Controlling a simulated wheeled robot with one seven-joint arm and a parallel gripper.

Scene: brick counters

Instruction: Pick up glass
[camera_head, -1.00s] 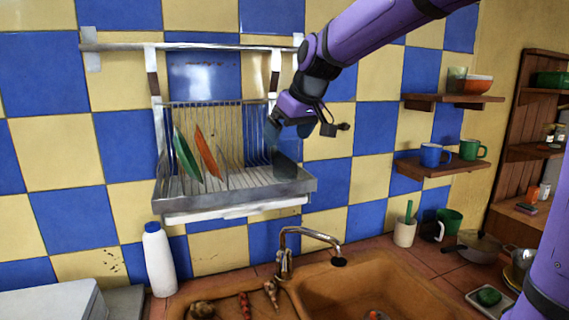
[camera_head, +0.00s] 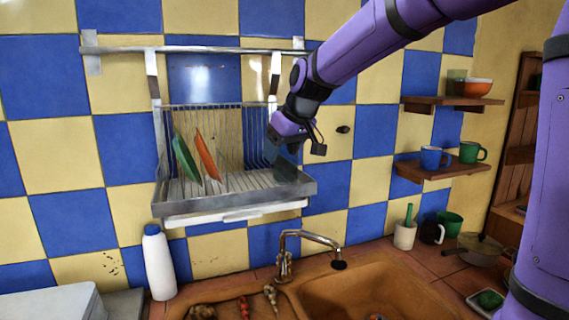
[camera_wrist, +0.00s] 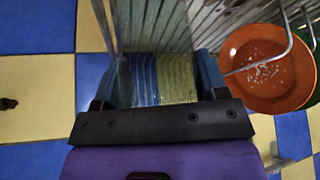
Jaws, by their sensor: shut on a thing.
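The glass (camera_head: 286,171) is a dark, see-through tumbler at the right end of the metal dish rack (camera_head: 240,195) on the wall. My gripper (camera_head: 284,151) reaches down over the glass from above and is shut on it. In the wrist view, my gripper (camera_wrist: 165,80) has a blue finger on each side of the clear glass (camera_wrist: 160,72), through which blue and yellow tiles show. The glass is faint there, and its lower edge is hard to make out. I cannot tell whether it touches the rack floor.
An orange plate (camera_head: 206,156) and a green plate (camera_head: 185,158) stand in the rack left of the glass. Rack wires surround the gripper. A faucet (camera_head: 300,240) and sink lie below. Wall shelves (camera_head: 430,170) with cups and bowls are to the right.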

